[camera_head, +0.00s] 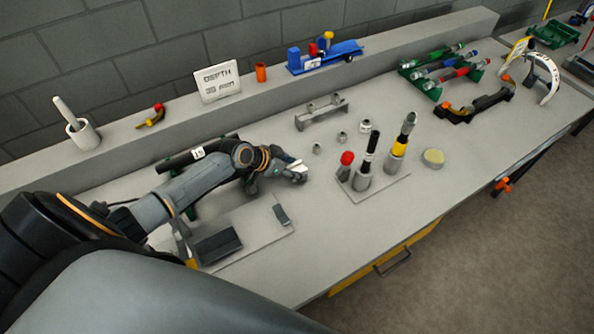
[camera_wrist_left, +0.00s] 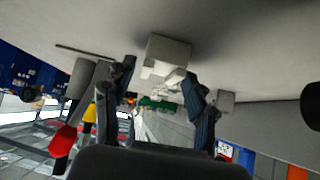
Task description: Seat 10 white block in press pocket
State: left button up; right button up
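My left gripper (camera_head: 292,172) is low over the bench, at the left end of a row of small blocks. A pale white block (camera_head: 299,165) shows at its fingertips, partly hidden by them. In the left wrist view the two dark fingers (camera_wrist_left: 160,78) stand apart, with a pale block (camera_wrist_left: 168,50) at their tips; whether they touch it I cannot tell. Other small grey blocks (camera_head: 317,148), (camera_head: 342,136) and (camera_head: 365,126) stand to the right. A flat plate with dark parts (camera_head: 262,238) lies below my left arm; I cannot make out the pocket. My right gripper is not in view.
A base plate (camera_head: 390,190) carries upright tools and a red knob (camera_head: 347,158). A grey bracket (camera_head: 322,111) stands behind the blocks. A round pale disc (camera_head: 433,157), a dark curved tool (camera_head: 480,103) and a green rack (camera_head: 428,82) are further right. The bench's front middle is clear.

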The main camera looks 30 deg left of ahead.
pick_arm(q)
jog(key=c, duration=0.9)
jog(key=shift+r, duration=0.1)
